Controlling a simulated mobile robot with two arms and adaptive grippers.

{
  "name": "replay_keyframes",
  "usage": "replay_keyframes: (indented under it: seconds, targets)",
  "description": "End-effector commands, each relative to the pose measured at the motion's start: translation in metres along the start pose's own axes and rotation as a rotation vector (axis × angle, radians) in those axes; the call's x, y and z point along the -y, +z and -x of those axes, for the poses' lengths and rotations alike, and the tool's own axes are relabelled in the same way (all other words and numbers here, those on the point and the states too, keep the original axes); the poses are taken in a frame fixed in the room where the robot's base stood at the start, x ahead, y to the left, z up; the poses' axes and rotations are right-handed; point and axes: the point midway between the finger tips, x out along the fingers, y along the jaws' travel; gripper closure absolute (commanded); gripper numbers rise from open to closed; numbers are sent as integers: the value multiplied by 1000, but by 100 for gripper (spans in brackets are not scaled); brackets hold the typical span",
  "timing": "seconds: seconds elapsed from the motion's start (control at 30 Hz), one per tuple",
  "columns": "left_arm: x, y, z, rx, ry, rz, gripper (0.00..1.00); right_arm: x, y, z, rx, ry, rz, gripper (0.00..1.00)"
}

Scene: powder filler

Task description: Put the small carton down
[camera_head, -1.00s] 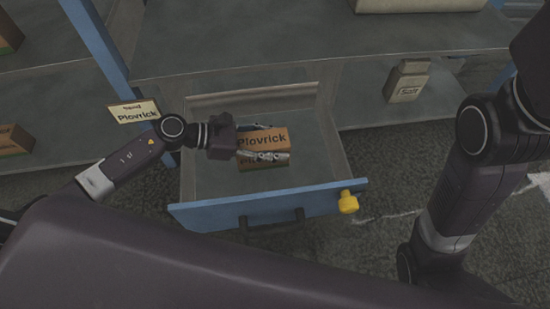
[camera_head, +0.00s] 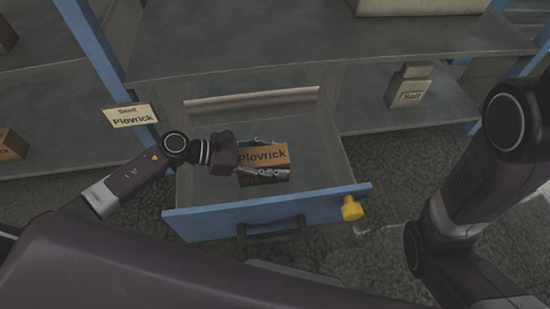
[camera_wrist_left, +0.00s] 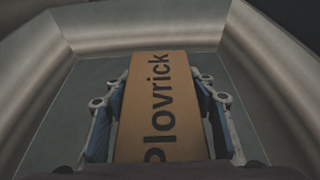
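The small carton (camera_head: 264,156), an orange-brown box lettered "Plovrick", is inside the open drawer (camera_head: 206,177). My left gripper (camera_head: 268,157) has one finger along each long side of it. In the left wrist view the carton (camera_wrist_left: 160,100) lies lengthwise between the blue finger pads, with the drawer floor (camera_wrist_left: 91,72) around it. The pads are very close to its sides; I cannot tell whether they press on it. Its underside is hidden, so contact with the floor is unclear. My right arm shows at the right, but its gripper is out of view.
A "Plovrick" sign (camera_head: 131,116) stands at the left post. A "Salt" package (camera_head: 409,86) stands on the right shelf. The drawer floor is otherwise clear.

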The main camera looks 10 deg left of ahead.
Motion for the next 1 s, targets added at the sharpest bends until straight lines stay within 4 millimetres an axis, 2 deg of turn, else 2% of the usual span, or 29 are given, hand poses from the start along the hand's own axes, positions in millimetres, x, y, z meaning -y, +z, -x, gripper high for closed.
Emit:
replay_keyframes:
  seconds: [0.1,0.43,0.5,0.6,0.8,1.0]
  targets:
    - [0,0,0,-1,0,1,36,0,0,0,0,0,0,60]
    - [0,4,2,-1,0,0,36,-1,0,-5,-4,0,-1,60]
    - [0,4,11,-4,1,3,36,-2,2,-6,-2,3,-1,60]
    - [0,5,29,-5,2,4,36,-6,18,5,49,19,-6,60]
    - [0,4,62,-5,1,2,36,-10,30,13,87,33,-11,60]
    - [0,3,76,-2,1,0,36,-11,34,18,103,39,-14,60]
